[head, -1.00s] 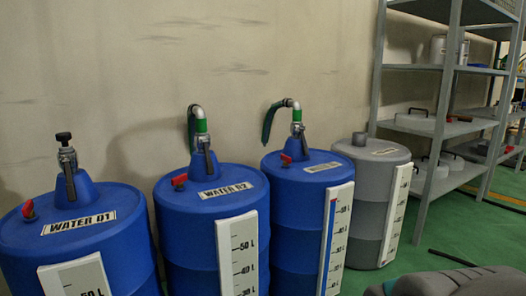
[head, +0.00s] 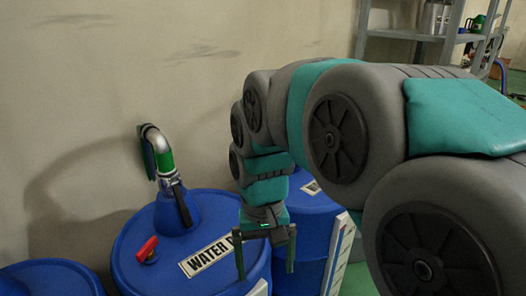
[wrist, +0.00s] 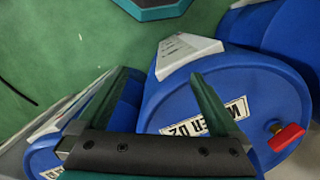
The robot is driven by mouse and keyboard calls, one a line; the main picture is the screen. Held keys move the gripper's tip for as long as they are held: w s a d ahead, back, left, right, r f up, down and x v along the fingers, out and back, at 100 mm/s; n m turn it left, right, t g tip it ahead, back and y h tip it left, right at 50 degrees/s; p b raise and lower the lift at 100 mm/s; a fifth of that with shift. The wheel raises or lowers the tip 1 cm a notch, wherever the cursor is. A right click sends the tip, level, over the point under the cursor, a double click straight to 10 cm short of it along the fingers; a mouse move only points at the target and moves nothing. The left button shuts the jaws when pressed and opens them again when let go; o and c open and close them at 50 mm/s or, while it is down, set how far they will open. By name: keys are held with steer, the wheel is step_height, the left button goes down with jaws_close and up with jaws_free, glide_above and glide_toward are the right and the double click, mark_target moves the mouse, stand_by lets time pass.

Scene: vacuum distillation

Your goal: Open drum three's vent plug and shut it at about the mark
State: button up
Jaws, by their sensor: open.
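Drum three (head: 312,232), the blue drum right of WATER 02, is partly covered by my arm in the head view. Its red vent plug is hidden there. Its white level gauge (head: 338,255) shows at its right side, too partial to read. In the wrist view, drum three (wrist: 38,158) is at lower left, partly behind my gripper, with a white gauge (wrist: 72,108); no plug shows on it. My gripper (head: 265,270) is open and empty, fingers pointing down, in front of drum two's right side. Its spread fingers also show in the wrist view (wrist: 160,78).
Drum two (head: 190,225) has a red plug (head: 147,249) and a metal-and-green pipe (head: 163,152). That red plug shows in the wrist view (wrist: 287,137). Drum one (head: 50,278) is at lower left. Metal shelves (head: 405,34) stand at back right. Green floor (wrist: 75,40) is open before the drums.

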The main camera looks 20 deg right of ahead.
steer(key=w+d+r+m, duration=0.2)
steer(key=w+d+r, duration=0.1)
steer(key=w, duration=0.5)
steer(key=w+d+r+m, duration=0.2)
steer(key=w+r+m, duration=0.15)
steer(key=w, duration=0.45)
steer(key=w+d+m, duration=0.2)
steer(key=w+d, duration=0.1)
steer(key=w, duration=0.1)
steer(key=w+d+r+m, duration=0.1)
steer(key=w+d+m, duration=0.1)
steer(key=w+d, duration=0.2)
steer(key=w+d+m+t, duration=0.1)
steer(key=w+d+m, duration=0.1)
steer(key=w+d, duration=0.2)
steer(key=shift+w+d+r, duration=0.1)
steer(key=shift+d+r, duration=0.05)
steer(key=shift+f, duration=3.85)
steer(key=c, duration=1.2)
steer(key=shift+c, duration=0.2)
